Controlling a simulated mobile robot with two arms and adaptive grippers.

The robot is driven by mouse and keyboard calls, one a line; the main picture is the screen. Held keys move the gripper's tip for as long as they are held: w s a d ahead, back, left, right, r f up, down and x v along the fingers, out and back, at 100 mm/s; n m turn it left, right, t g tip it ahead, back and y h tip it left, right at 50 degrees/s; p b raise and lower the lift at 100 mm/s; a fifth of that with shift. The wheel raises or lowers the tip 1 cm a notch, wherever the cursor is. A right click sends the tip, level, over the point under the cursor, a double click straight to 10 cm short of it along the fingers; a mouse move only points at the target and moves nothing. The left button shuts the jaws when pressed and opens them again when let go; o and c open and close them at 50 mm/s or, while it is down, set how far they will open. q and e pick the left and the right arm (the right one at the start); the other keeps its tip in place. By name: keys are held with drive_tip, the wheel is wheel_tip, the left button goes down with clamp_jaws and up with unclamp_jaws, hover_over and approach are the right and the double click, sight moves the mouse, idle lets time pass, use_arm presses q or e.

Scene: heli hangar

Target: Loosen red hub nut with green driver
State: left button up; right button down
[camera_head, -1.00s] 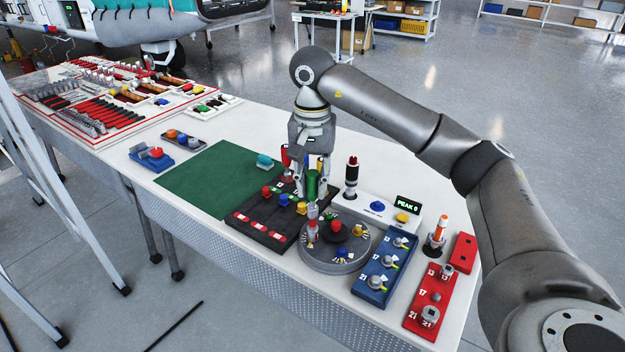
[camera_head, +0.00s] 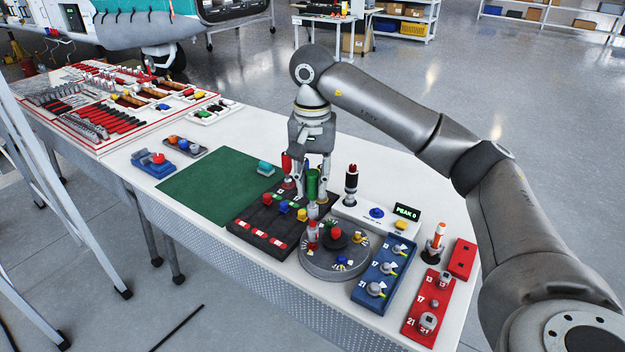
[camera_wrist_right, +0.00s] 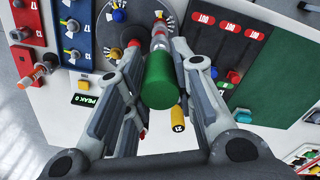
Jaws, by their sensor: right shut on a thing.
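My right gripper (camera_head: 311,188) is shut on the green driver (camera_head: 312,184), held upright with its shaft down. The driver's green handle fills the middle of the right wrist view (camera_wrist_right: 160,80), between the gripper fingers (camera_wrist_right: 162,88). The round grey hub (camera_head: 318,270) stands under it on the table. A red nut (camera_head: 312,238) at the hub's left rim is in line below the shaft. I cannot tell whether the tip touches the nut. The hub also carries a red knob on a black centre, a blue nut and a yellow nut. My left gripper is out of view.
A black tray (camera_head: 247,228) with red, blue and yellow pieces lies left of the hub. A blue rack (camera_head: 366,298) and a red rack (camera_head: 415,330) stand at its right. A grey box with a PEAK 0 display (camera_head: 406,212) is behind. The green mat (camera_head: 205,185) is mostly clear.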

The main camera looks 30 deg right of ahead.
drive_tip(key=shift+r+p, duration=0.3)
drive_tip(key=shift+r, duration=0.2)
drive_tip(key=shift+r+p, duration=1.6)
drive_tip(key=shift+r, duration=0.25)
